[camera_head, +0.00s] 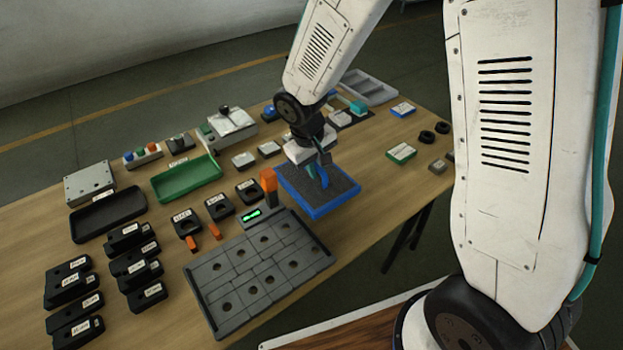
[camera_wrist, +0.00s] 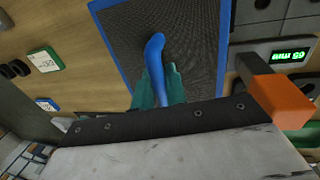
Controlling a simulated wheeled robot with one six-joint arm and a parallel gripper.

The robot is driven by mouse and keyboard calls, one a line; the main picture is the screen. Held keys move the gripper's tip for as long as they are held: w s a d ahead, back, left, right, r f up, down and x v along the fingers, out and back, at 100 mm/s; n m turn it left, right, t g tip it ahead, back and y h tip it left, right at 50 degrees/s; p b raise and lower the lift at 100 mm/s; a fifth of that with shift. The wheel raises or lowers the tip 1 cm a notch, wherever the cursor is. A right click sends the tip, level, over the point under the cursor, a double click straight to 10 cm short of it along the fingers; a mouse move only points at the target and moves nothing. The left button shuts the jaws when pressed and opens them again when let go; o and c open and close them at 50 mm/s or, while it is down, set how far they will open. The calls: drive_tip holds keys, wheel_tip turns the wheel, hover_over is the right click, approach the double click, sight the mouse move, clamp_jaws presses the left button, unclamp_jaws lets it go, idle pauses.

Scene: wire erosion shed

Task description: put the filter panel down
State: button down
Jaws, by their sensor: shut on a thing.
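The filter panel (camera_head: 345,201) is a flat dark mesh in a blue frame, with a blue handle standing up from it. In the head view it is at the right of the table's middle, just behind the grey plate's right corner. My gripper (camera_head: 320,177) is above it and shut on the blue handle. In the wrist view the teal fingertips (camera_wrist: 157,88) close around the handle, and the panel (camera_wrist: 118,40) spreads out beyond them. I cannot tell whether the panel's underside touches the table.
The grey plate with holes (camera_head: 214,284) and a small green-lit display (camera_head: 252,215) with an orange-topped post (camera_head: 269,181) are close beside the panel. A green tray (camera_head: 186,180) and several black labelled blocks are to the left. Bare wood (camera_head: 385,185) shows right of the panel.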

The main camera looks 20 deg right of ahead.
sight(309, 183)
drive_tip(key=shift+f, duration=2.2)
drive_tip(key=c, duration=1.4)
unclamp_jaws()
drive_tip(key=shift+f, duration=0.15)
wheel_tip(309, 183, up, 12)
drive_tip(key=a, duration=0.2)
drive_tip(key=shift+s, duration=0.4)
